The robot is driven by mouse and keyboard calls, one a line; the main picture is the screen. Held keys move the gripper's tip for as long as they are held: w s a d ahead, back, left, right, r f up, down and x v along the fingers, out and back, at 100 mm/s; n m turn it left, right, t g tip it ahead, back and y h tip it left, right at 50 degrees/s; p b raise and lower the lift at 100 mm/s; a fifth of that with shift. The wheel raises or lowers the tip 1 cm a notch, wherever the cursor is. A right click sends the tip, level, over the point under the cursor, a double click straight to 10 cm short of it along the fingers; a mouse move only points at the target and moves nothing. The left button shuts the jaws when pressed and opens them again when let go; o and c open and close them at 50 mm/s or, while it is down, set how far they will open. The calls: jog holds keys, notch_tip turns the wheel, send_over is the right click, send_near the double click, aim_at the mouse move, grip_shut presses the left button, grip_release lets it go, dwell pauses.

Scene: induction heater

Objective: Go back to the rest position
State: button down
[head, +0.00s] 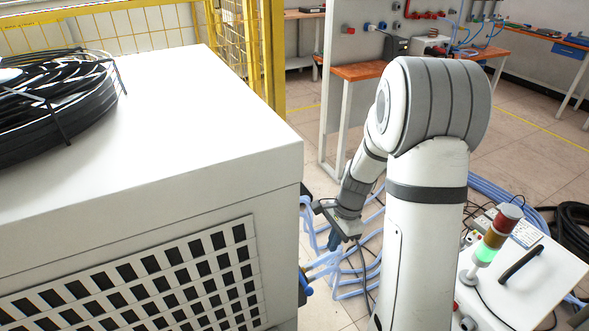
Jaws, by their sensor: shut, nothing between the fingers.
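My arm stands at the centre right of the head view, its upper part raised and its forearm folded down to the left. My gripper (334,241) hangs low beyond my arm's column, close to the right side of the large white cabinet (190,135). It is shut and holds nothing. Light blue hoses (350,291) run around and below it, by the cabinet's side fittings. The fingertips are small and dark, and I cannot tell whether they touch a hose.
A black coil (60,100) lies on the cabinet. A signal light (497,235), lit green, stands on a white box (530,275) at the right. Yellow fencing (262,60) and a workbench (362,71) are behind. Tiled floor (520,140) is open at the back right.

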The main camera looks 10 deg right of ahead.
jog(key=s+a+r+n+t+p, duration=0.1)
jog(key=s+r+n+p, duration=0.2)
jog(key=s+r+n, duration=0.2)
jog(key=s+a+r+n+t+h+p, duration=0.1)
jog(key=s+r+n, duration=0.3)
jog(key=r, duration=0.8)
jog(key=s+a+r+n+t+h+p, duration=0.1)
jog(key=s+r+n+p, duration=0.3)
jog(key=s+r, duration=0.4)
jog(key=shift+a+r+n+p, duration=0.35)
jog(key=shift+r+n, duration=0.3)
jog(key=shift+n, duration=0.15)
